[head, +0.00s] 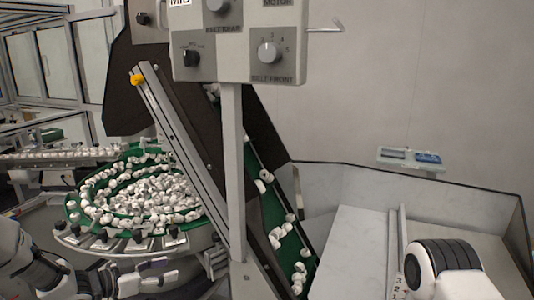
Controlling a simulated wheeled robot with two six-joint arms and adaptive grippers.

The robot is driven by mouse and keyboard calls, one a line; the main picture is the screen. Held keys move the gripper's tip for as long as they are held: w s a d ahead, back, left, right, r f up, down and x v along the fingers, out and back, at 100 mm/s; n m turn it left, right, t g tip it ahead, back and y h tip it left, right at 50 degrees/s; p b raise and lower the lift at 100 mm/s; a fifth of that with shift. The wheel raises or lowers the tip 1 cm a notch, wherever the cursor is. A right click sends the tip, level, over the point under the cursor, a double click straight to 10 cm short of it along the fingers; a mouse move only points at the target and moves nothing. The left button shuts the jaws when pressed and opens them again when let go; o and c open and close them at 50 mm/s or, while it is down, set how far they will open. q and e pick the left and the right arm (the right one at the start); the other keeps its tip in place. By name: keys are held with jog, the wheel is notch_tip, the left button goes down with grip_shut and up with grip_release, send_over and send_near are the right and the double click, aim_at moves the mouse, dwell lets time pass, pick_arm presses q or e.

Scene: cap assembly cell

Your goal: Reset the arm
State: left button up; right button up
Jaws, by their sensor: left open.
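My left gripper (97,284) is at the lower left, dark grey and partly cut off by the bottom edge. It is open, and I see nothing held in it. It is in front of and below the round feeder bowl (128,247), apart from the caps in it as far as I can tell. My right arm shows at the lower right as a white link with black bands; its gripper is out of view. Many small white caps (150,190) lie in the green bowl. Several more lie on the green inclined belt (270,207).
A grey control box (240,40) with knobs stands on a post (232,180) in the middle. A sloped metal rail with a yellow knob (137,79) runs beside it. A pale walled tray (345,250) is at the right, its visible floor mostly bare. A small blue-topped unit (428,158) is behind it.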

pick_arm(q)
jog(key=s+d+f+n+g+y+b, duration=0.1)
jog(key=s+d+f+n+g+y, duration=0.2)
jog(key=s+f, duration=0.8)
jog(key=s+d+f+n+g+y, duration=0.1)
jog(key=s+d+f+n+g, duration=0.15)
jog(key=s+d+f, duration=0.6)
jog(key=s+a+f+n+g+y, duration=0.1)
jog(key=s+a+f+y, duration=0.1)
jog(key=s, duration=0.5)
jog(key=s+a+f+n+g+y, duration=0.1)
jog(key=s+a+f+g+y, duration=0.1)
jog(key=s, duration=0.5)
jog(key=s+a+f+n+g+y, duration=0.1)
jog(key=s+a+f+n+y, duration=0.1)
jog(key=s+a, duration=0.3)
jog(key=shift+s+a+f+g+y+b, duration=0.35)
jog(key=shift+s+f, duration=0.35)
jog(key=shift+s, duration=0.2)
jog(key=shift+w, duration=0.1)
